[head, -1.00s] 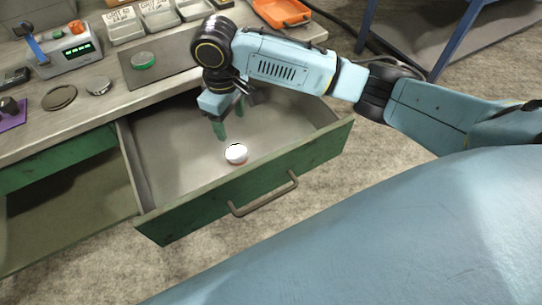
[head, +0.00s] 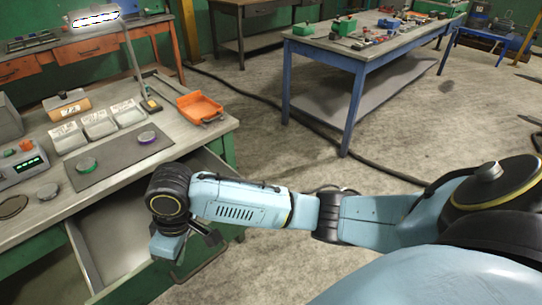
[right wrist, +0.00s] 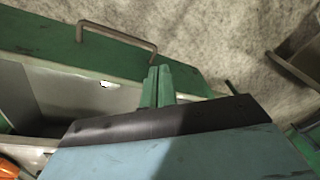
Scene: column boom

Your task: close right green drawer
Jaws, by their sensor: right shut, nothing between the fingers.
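The green drawer (head: 110,235) stands pulled out below the workbench top, its grey inside showing. Its front panel (right wrist: 60,50) and bar handle (right wrist: 117,38) show in the right wrist view; the handle (head: 207,262) is partly behind my arm in the head view. A small white thing (right wrist: 106,84) lies inside the drawer. My right gripper (right wrist: 157,85) is shut and empty, its green fingers together over the drawer near the inner side of the front panel. I cannot tell whether they touch it. In the head view the fingers are hidden. My left gripper is out of view.
The workbench top holds a grey mat (head: 115,160) with a green-topped disc (head: 86,164) and a purple-topped one (head: 147,137), white bins (head: 100,122) and an orange tray (head: 200,107). A blue-legged table (head: 352,100) stands beyond open floor.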

